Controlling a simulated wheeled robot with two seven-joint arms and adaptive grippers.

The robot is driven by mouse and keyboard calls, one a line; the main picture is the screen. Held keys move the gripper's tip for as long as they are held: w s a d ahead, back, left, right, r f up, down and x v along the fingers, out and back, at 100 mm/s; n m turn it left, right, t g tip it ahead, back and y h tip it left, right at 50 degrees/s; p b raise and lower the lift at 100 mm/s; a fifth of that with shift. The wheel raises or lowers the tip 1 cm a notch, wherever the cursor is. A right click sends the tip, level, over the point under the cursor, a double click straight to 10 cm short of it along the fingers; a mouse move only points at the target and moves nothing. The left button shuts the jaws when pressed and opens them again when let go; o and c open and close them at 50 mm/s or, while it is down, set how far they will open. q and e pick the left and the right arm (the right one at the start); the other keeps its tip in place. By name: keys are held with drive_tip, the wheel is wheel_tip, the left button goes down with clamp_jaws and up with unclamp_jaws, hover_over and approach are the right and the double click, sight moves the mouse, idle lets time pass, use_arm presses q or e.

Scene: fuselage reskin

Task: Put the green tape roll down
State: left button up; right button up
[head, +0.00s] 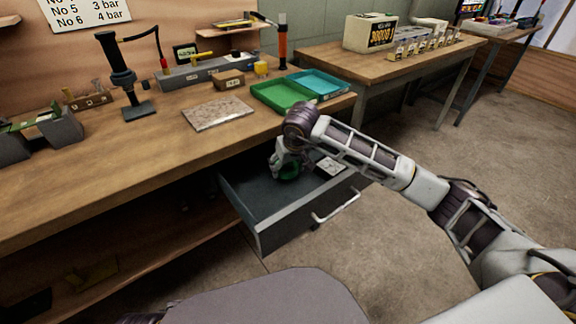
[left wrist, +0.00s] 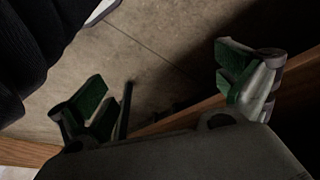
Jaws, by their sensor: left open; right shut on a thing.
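The green tape roll (head: 290,173) is low in the open drawer (head: 262,212), near its back, in the head view. My right gripper (head: 287,165) is shut on it, reaching down into the drawer from above. The fingers hide part of the roll, and I cannot tell whether it touches the drawer floor. My left gripper (left wrist: 165,90) shows only in the left wrist view. It is open and empty, with its green-padded fingers wide apart over the floor and a wooden edge.
A white item (head: 328,166) lies in the drawer to the right of the roll. The drawer's front part is bare. Above it, the workbench (head: 150,150) carries a green tray (head: 278,96), a blue tray (head: 318,83) and a speckled slab (head: 217,113).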

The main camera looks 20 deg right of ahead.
sight(287, 170)
drive_tip(key=shift+w+d+f+b, duration=0.3)
drive_tip(key=shift+w+f, duration=0.4)
drive_tip(key=shift+w+d+f, duration=0.1)
drive_tip(key=shift+w+f, duration=0.2)
use_arm(q)
drive_tip(key=shift+x, duration=1.2)
drive_tip(key=shift+s+d+r, duration=0.1)
drive_tip(key=shift+t, duration=0.3)
use_arm(e)
drive_tip(key=shift+f, duration=0.1)
drive_tip(key=o, duration=0.8)
drive_tip(key=shift+c, duration=0.2)
use_arm(q)
drive_tip(key=shift+s+f, duration=0.1)
drive_tip(key=shift+f, duration=0.2)
use_arm(e)
drive_tip(key=o, duration=0.3)
drive_tip(key=shift+o, duration=0.2)
